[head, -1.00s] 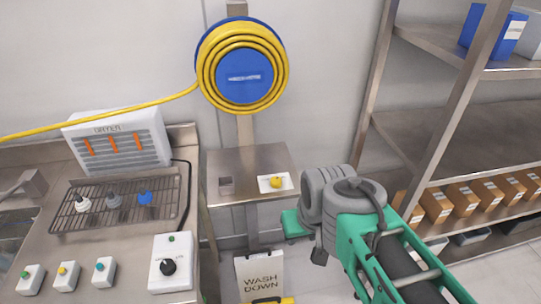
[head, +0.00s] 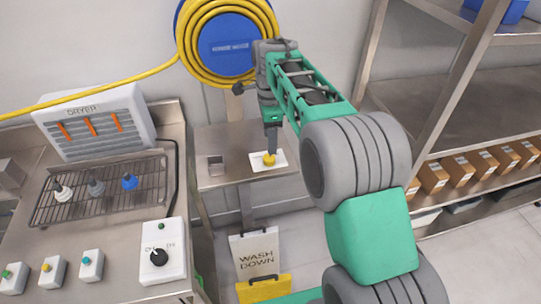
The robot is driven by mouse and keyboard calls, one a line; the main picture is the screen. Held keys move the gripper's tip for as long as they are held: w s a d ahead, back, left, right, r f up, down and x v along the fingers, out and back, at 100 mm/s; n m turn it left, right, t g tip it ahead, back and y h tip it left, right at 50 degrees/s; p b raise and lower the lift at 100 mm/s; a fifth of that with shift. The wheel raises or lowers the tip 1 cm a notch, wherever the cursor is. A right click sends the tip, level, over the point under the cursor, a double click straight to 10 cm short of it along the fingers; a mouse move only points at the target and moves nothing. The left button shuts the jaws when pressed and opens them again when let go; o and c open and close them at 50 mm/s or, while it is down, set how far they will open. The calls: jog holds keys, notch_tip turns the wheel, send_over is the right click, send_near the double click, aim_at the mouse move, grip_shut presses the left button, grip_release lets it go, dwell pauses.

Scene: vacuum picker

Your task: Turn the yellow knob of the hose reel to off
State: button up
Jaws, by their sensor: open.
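The yellow knob (head: 269,159) sits on a small white plate (head: 257,164) on the steel shelf below the hose reel. The blue hose reel (head: 222,42) with its coiled yellow hose hangs on the wall post above. My gripper (head: 271,148) points down from the green and grey arm, its tip right above the knob or at it. I cannot tell whether the fingers touch the knob. The fingers overlap in this view, and the jaws are open. The knob's exact pointing direction is too small to read.
The small steel shelf (head: 212,184) also carries a grey square fitting (head: 216,165). A dryer (head: 95,122), a rack with several nozzles and a control box (head: 162,252) stand on the left counter. A "WASH DOWN" sign (head: 256,256) stands below. Steel shelving with boxes is at the right.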

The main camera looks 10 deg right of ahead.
aim_at(271, 157)
notch_tip(271, 157, down, 7)
jog(key=shift+f+p, duration=0.2)
jog(key=shift+p, duration=0.3)
grip_shut()
dwell(0.4)
